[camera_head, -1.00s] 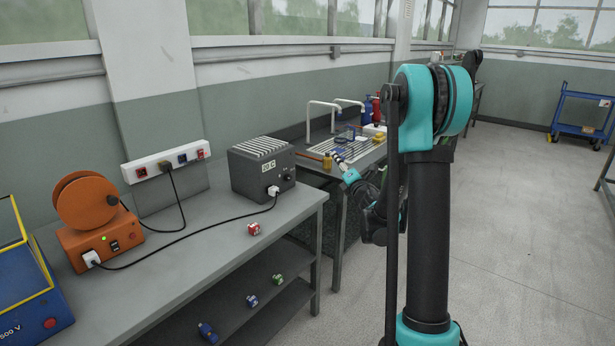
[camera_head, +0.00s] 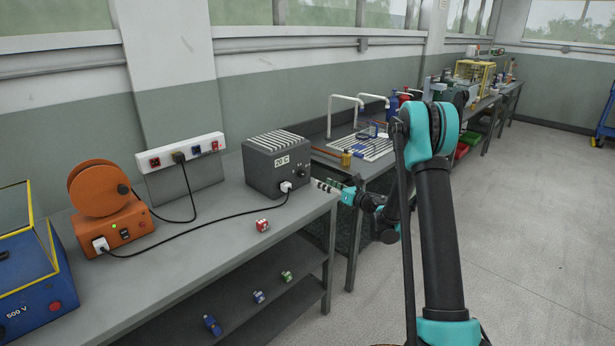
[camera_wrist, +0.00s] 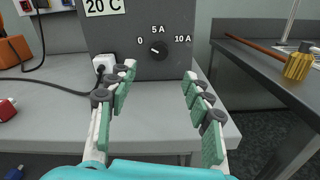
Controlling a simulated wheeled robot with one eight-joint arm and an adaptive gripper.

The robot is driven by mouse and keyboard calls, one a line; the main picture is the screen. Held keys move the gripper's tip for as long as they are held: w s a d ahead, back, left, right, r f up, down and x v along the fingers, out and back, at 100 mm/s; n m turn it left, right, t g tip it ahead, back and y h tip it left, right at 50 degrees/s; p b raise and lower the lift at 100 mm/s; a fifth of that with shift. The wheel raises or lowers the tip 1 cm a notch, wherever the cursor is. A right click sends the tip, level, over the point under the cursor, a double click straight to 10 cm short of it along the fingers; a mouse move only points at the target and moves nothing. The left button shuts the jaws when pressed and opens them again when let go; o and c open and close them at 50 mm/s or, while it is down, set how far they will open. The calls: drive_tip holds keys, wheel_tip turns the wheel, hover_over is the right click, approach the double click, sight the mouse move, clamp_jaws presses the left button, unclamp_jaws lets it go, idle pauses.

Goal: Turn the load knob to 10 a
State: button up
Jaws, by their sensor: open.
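The load box (camera_head: 277,165) is a dark grey box with a ribbed top and a "20 C" label, standing near the right end of the bench. Its load knob (camera_wrist: 159,50) is small and black on the front face, with marks 0, 5 A and 10 A around it. The pointer's exact setting is too small to tell. A small knob also shows in the head view (camera_head: 302,173). My gripper (camera_wrist: 160,95) is open and empty, its green-padded fingers spread either side of the knob and short of the panel. In the head view my gripper (camera_head: 335,190) is beside the box's front.
A white plug (camera_wrist: 105,64) with a black cable sits in the box's front, left of the knob. A red block (camera_head: 262,225) lies on the bench (camera_head: 190,250). An orange reel unit (camera_head: 112,225) stands left. A second bench with a brown rod (camera_wrist: 250,43) is right.

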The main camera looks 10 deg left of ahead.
sight(304, 174)
drive_tip(key=x, duration=1.1)
drive_tip(key=c, duration=1.2)
